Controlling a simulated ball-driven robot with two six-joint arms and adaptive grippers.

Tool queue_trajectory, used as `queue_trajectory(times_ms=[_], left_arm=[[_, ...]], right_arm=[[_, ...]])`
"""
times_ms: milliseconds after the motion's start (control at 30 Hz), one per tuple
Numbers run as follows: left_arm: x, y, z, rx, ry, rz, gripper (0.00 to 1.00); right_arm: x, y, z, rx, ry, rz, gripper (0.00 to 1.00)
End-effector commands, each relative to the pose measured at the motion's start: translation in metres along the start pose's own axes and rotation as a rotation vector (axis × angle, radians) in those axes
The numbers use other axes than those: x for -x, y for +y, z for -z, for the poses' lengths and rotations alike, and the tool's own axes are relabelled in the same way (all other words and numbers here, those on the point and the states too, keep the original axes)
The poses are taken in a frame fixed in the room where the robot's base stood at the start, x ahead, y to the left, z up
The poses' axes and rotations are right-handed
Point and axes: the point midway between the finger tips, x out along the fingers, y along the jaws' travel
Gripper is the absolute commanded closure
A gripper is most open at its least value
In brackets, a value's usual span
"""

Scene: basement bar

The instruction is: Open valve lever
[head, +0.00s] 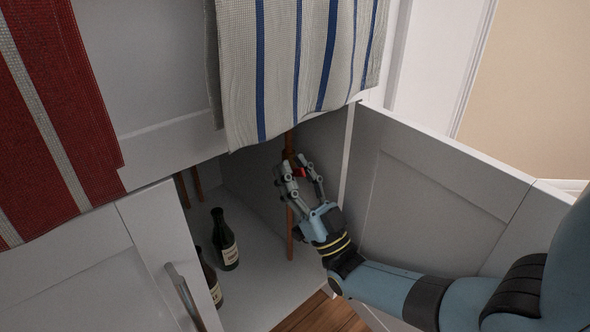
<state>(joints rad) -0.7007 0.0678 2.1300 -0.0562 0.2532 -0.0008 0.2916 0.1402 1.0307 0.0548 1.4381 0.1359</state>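The red valve lever (300,172) is a small red piece on an upright copper pipe (290,235) inside the open cabinet under the counter. Only part of the lever shows, as my gripper's fingers cover the rest. My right gripper (299,164) reaches in from the right, its fingers on either side of the lever. The fingers stand apart; whether either one touches the lever is hard to see. My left gripper is not in view.
The right cabinet door (430,195) stands open beside my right arm. The left door (90,270) has a metal handle. A striped towel (275,70) hangs above the opening, and a red towel (60,100) hangs at left. Dark bottles (225,240) stand on the cabinet floor.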

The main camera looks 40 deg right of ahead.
Motion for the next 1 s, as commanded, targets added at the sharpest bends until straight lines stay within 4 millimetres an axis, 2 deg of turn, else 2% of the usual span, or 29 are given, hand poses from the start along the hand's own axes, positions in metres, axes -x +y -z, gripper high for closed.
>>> queue_trajectory(times_ms=[200, 433, 1000], left_arm=[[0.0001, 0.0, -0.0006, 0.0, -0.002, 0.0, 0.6], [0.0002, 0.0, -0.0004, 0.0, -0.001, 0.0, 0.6], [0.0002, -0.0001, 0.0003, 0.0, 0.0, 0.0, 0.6]], right_arm=[[-0.0001, 0.0001, -0.0002, 0.0, 0.0, 0.0, 0.71], [0.0, 0.0001, -0.0002, 0.0, 0.0, 0.0, 1.0], [0.0, 0.0005, 0.0001, 0.002, -0.002, -0.001, 1.0]])
